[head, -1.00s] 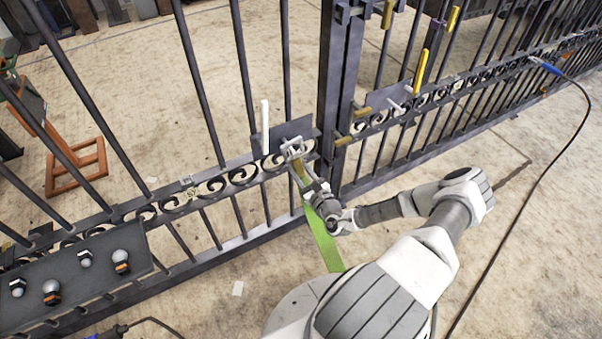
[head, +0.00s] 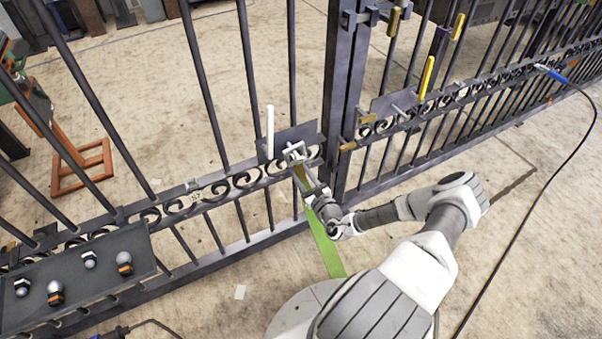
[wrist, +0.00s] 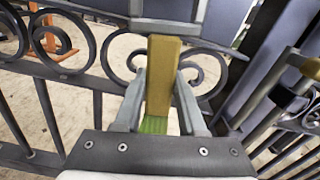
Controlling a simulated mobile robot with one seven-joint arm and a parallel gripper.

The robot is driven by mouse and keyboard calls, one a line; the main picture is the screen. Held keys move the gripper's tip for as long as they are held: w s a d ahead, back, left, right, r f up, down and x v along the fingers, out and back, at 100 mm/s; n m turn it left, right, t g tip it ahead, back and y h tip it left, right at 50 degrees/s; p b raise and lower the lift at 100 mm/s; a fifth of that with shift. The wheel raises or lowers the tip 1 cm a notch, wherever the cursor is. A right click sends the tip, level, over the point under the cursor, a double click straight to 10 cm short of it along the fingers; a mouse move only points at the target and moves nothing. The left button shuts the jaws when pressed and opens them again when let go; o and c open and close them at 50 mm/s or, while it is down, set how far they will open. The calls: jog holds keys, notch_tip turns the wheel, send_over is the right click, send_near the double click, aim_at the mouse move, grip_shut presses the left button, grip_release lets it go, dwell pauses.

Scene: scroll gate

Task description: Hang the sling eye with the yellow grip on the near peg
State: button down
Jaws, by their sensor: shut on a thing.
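My gripper (head: 303,176) is shut on the yellow grip (wrist: 163,75), which stands between its two fingers in the wrist view. The green sling strap (head: 322,240) hangs from it towards the floor; a bit of green also shows below the grip in the wrist view (wrist: 153,124). A pale metal frame (head: 293,152), apparently the sling eye, is at the grip's far end, in front of a dark plate (head: 303,133) on the near gate. A white upright post (head: 270,130) stands at this plate. The near peg is hidden or not distinguishable, so I cannot tell whether the eye is around it.
A second plate (head: 383,105) to the right carries a pale peg (head: 399,111) and a yellow upright post (head: 427,77). The gate post (head: 343,90) stands between. A dark shelf (head: 75,270) with several knobs is at left. A black cable (head: 530,215) lies at right.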

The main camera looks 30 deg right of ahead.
jog(key=shift+c, duration=0.8)
grip_release()
jog(key=shift+f, duration=0.1)
notch_tip(320, 180, down, 11)
jog(key=b, duration=0.3)
jog(key=shift+f+b, duration=0.15)
jog(key=shift+b, duration=0.2)
dwell(0.9)
